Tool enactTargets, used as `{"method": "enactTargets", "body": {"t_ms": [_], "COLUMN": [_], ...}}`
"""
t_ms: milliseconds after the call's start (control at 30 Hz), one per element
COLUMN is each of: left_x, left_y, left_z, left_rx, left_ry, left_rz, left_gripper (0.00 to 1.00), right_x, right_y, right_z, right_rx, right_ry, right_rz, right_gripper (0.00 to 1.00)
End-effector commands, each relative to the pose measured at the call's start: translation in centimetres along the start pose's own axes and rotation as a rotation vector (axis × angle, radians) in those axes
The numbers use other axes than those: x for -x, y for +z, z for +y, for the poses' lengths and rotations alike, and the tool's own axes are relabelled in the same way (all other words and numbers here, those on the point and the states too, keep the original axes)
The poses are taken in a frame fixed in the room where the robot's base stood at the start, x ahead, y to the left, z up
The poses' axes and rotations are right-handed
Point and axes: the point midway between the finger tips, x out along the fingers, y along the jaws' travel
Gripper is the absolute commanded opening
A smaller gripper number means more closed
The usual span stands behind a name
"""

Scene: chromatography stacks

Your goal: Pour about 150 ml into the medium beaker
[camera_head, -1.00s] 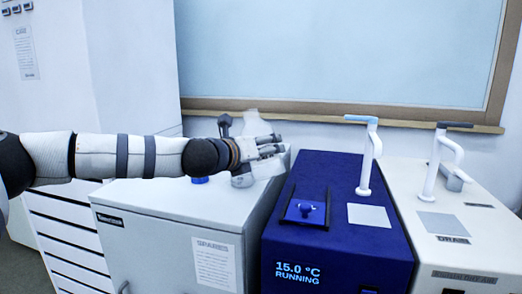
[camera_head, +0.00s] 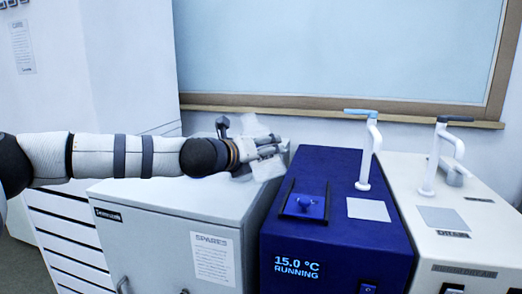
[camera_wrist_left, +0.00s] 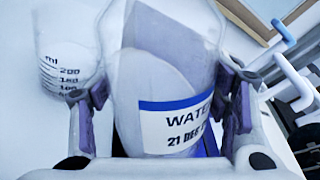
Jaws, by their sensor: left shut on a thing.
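My left gripper (camera_head: 276,147) is shut on a clear bottle (camera_head: 268,167) above the back right of the white cabinet top. In the left wrist view the bottle (camera_wrist_left: 165,85) fills the space between the fingers, and its blue-edged label reads WATER. The bottle looks tilted in the head view. A clear graduated beaker (camera_wrist_left: 66,68) with ml marks stands to the left of the bottle in the wrist view. In the head view the beaker is mostly hidden by my gripper. I cannot tell whether liquid is flowing. My right gripper is not in view.
The white cabinet (camera_head: 145,208) has a SPARES notice (camera_head: 212,258) on its front. A blue chiller (camera_head: 335,215) reading 15.0 °C stands to its right, with a cream unit (camera_head: 455,225) beyond. A framed window is behind.

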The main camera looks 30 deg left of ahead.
Motion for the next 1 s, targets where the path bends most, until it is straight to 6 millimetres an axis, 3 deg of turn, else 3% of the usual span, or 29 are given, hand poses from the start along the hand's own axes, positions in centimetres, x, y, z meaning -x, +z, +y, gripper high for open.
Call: {"method": "enactTargets", "body": {"t_ms": [1000], "left_x": [0.03], "left_y": [-0.93], "left_z": [-0.19], "left_rx": [0.112], "left_ry": [-0.003], "left_rz": [0.051], "left_gripper": [0.09], "right_x": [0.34], "right_y": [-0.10], "right_z": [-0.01], "right_rx": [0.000], "right_ry": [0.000], "right_rz": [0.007], "right_gripper": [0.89]}}
